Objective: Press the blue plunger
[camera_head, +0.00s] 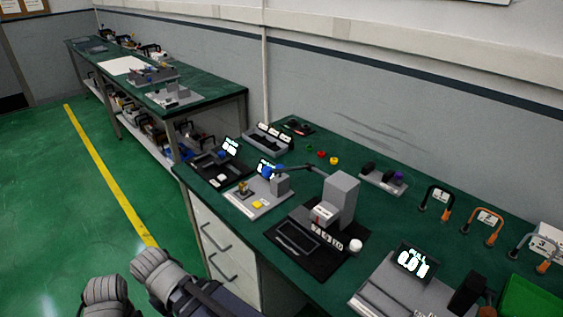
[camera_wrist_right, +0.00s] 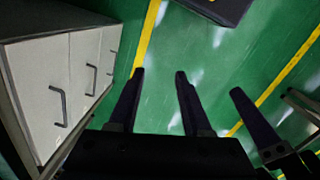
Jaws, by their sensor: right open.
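A small blue plunger (camera_head: 267,172) stands at the back of a grey-based station (camera_head: 240,207) with a yellow button, near the middle of the green bench. It looks upright beside a grey block and partly overlaps a small lit display. My right gripper (camera_wrist_right: 160,73) is open and empty in the right wrist view, above the green floor beside the white drawers, away from the plunger. Another dark finger (camera_wrist_right: 238,93) to its right appears to belong to my left gripper; its opening cannot be judged. Neither gripper's fingertips show in the head view.
A grey press-like device (camera_head: 342,198) on a black base stands right of the plunger station. A black unit with a display (camera_head: 216,160) is on its left. A scale (camera_head: 390,285) sits at the front right. White drawers (camera_head: 215,240) are under the bench's front edge.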

